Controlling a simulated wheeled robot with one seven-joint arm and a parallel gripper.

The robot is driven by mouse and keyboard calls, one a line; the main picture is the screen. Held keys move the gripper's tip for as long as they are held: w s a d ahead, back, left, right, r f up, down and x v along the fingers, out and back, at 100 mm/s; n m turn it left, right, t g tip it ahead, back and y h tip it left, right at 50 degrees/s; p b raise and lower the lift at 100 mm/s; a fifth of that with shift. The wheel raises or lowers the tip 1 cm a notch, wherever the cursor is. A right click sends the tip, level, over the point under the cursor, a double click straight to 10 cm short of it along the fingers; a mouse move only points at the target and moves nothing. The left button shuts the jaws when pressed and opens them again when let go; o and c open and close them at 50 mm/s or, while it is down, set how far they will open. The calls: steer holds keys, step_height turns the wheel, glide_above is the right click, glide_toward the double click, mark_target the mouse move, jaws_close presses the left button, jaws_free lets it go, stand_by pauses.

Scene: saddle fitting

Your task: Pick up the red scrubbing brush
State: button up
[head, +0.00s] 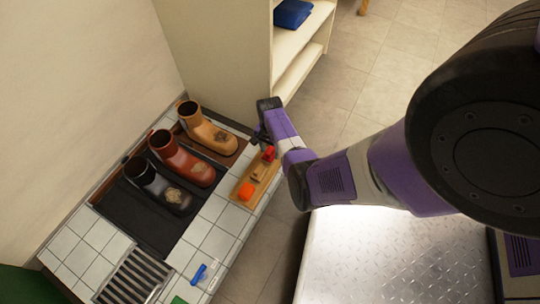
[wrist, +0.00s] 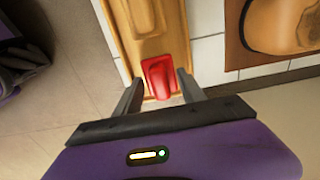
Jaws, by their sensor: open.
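The red scrubbing brush (head: 268,154) lies at the far end of a narrow wooden tray (head: 265,174) on the tiled counter. In the wrist view the red brush (wrist: 160,75) is at the tray's near end, between the two fingertips of my gripper (wrist: 159,79). The fingers are apart, one on each side of it, and I cannot tell whether either touches it. In the head view my gripper (head: 261,136) is just beyond the brush, and my arm partly covers that spot.
An orange object (head: 246,190) and a small brown piece share the tray. A blue brush (head: 198,272) lies near a metal grate (head: 132,277). A shelf unit (head: 300,45) stands behind.

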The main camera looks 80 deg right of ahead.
mark_target(270, 150)
jaws_close()
steer(key=shift+r, duration=0.2)
step_height(270, 150, up, 20)
steer(key=p, duration=1.1)
steer(key=shift+f, duration=0.15)
